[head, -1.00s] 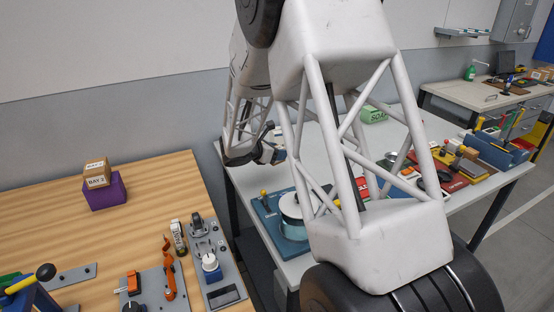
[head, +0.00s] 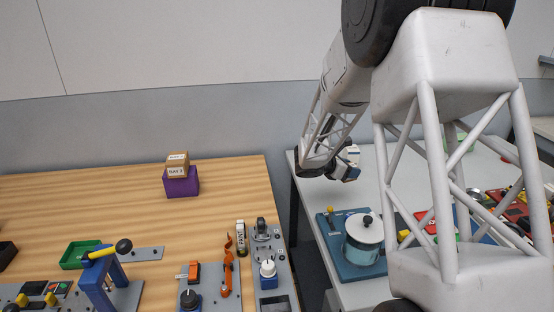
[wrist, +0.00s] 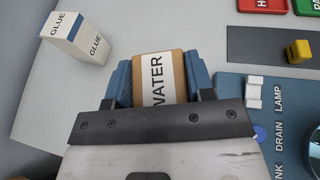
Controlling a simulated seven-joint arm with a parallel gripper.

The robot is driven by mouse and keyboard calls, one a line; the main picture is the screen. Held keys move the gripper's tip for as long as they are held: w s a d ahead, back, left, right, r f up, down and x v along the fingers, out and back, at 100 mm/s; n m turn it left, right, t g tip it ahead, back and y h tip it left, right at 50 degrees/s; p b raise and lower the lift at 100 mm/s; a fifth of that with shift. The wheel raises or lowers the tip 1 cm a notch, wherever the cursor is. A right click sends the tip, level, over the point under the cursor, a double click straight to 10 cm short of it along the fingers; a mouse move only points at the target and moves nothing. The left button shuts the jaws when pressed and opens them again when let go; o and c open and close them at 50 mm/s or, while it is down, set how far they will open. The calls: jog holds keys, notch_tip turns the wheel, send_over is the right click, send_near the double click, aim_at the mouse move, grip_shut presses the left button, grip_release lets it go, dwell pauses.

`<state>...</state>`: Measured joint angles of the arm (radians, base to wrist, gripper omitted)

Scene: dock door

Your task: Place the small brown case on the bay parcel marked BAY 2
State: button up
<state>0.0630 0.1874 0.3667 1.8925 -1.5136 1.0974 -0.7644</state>
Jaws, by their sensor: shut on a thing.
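My gripper (wrist: 158,88) is shut on a small brown case (wrist: 178,65) with a white label reading WATER. The case sits between the blue fingers in the wrist view. In the head view my gripper (head: 347,165) is small, over the grey table, and the case cannot be made out there. The bay parcel (head: 177,160), a brown box with white labels that look like BAY 2, rests on a purple block (head: 182,187) on the wooden table, well to the left of my gripper. Its top looks bare.
A white GLUE box (wrist: 77,40) stands on the grey table left of my gripper. A blue panel (wrist: 235,95) with switches lies to the right, with a pot (head: 364,235) on it. Wood around the purple block is clear; a lever fixture (head: 100,280) stands in front.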

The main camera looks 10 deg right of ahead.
jog(key=a+r+n+t+y, duration=0.2)
jog(key=a+r, duration=0.3)
jog(key=a, duration=2.2)
jog(key=w+a+r+n+t+y, duration=0.1)
jog(key=a+r+n+t, duration=0.3)
jog(key=a, duration=2.3)
jog(key=shift+w+r+n+t+y, duration=0.2)
jog(key=shift+r+n+t+y, duration=0.15)
jog(key=shift+r, duration=0.3)
jog(key=shift+w, duration=0.1)
send_over(178, 156)
jog(key=shift+f, duration=0.75)
jog(key=shift+f, duration=1.75)
